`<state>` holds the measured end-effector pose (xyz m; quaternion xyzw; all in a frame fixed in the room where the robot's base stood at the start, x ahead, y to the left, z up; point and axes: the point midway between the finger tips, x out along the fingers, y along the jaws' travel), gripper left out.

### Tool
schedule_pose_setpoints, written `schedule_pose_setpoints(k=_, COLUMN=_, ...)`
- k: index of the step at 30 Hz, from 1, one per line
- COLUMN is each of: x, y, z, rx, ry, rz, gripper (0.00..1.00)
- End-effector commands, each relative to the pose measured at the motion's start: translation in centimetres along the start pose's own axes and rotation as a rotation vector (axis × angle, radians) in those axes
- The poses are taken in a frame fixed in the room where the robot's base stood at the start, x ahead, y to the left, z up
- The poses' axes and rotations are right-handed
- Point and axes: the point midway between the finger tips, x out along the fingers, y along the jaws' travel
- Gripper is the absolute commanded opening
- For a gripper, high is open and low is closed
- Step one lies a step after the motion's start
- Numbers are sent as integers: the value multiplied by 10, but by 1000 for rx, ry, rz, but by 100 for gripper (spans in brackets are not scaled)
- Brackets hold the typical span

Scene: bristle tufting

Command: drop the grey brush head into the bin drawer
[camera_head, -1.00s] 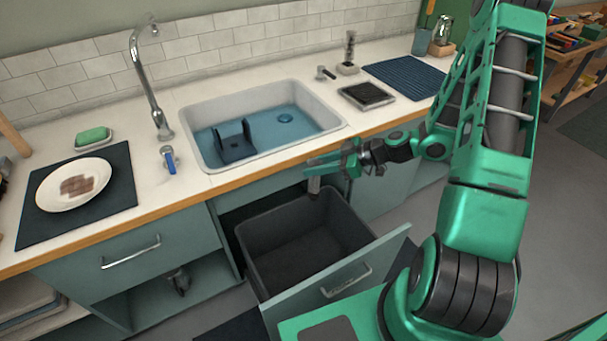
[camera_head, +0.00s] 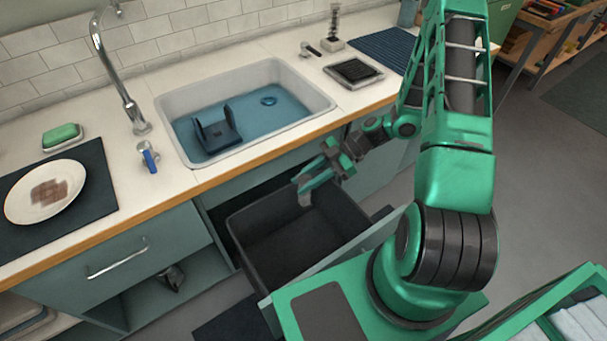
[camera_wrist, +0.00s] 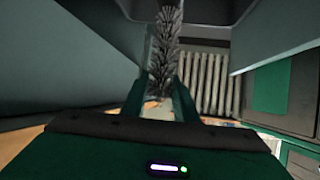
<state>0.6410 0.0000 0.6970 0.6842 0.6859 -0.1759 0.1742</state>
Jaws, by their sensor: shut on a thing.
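The bin drawer (camera_head: 350,226) is pulled out under the counter, with a dark grey, empty-looking bin inside. My gripper (camera_head: 311,184) is over the back right part of the bin, tilted downward. It is shut on the grey brush head (camera_head: 304,198), which hangs from the fingertips at about the height of the bin's rim. In the wrist view, the brush head (camera_wrist: 164,55) shows dark bristles and extends beyond the fingers of my gripper (camera_wrist: 160,92). Whether it touches the bin wall I cannot tell.
The counter edge (camera_head: 240,160) runs just behind and above the bin. The sink (camera_head: 300,90) holds blue water and a dark rack (camera_head: 217,132). A plate (camera_head: 46,191) lies on a dark mat at left. A green-framed tray (camera_head: 560,320) is at lower right.

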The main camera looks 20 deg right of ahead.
Motion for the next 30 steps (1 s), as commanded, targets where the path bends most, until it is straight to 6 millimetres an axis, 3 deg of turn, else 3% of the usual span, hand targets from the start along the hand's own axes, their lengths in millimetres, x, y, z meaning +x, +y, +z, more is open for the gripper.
schedule_pose_setpoints(k=15, x=8, y=0, z=12, rx=-1, ry=0, rz=0, gripper=0)
schedule_pose_setpoints(k=16, x=8, y=0, z=12, rx=-1, ry=0, rz=0, gripper=29)
schedule_pose_setpoints(k=18, x=8, y=0, z=12, rx=-1, ry=0, rz=0, gripper=46)
schedule_pose_setpoints(k=30, x=2, y=0, z=13, rx=-1, ry=-1, rz=2, gripper=48)
